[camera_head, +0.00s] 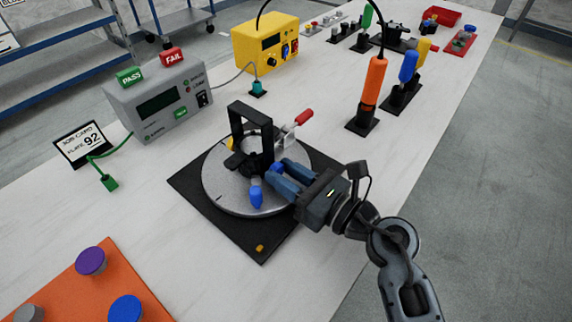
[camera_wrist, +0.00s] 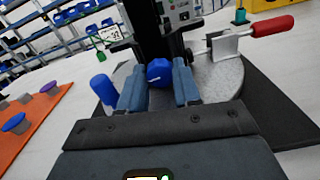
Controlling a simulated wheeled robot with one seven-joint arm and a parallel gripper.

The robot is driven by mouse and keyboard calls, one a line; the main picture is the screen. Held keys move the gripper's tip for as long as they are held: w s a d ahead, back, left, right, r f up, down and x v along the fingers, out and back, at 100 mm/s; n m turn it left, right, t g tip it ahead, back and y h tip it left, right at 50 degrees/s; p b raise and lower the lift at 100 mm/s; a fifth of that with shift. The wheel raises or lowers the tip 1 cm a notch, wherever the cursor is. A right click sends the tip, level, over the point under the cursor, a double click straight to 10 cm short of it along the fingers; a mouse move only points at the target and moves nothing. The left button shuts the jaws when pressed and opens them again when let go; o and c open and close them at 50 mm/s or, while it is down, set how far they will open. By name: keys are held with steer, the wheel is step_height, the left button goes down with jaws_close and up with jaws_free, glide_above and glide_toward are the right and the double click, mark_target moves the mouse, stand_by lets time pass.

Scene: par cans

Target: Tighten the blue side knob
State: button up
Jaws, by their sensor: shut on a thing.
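My gripper (camera_head: 281,174) reaches in from the right over the round grey turntable (camera_head: 222,194). It is shut on the blue side knob (camera_wrist: 158,72), which sits between its two fingers in the wrist view, on the near side of the black upright frame (camera_head: 237,122). In the head view the fingers mostly hide this knob. A second blue handle (camera_head: 256,195) points up at the turntable's front edge, left of my fingers and apart from them; it also shows in the wrist view (camera_wrist: 103,88).
A red-handled clamp (camera_head: 303,117) stands just behind my gripper. The grey tester (camera_head: 160,98) and yellow box (camera_head: 265,43) stand behind the turntable. An orange screwdriver (camera_head: 374,82) stands upright at the right. An orange plate (camera_head: 75,290) lies front left.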

steer(key=shift+m+p, duration=1.7)
steer(key=o, duration=1.1)
steer(key=shift+c, duration=0.2)
steer(key=shift+f, duration=0.15)
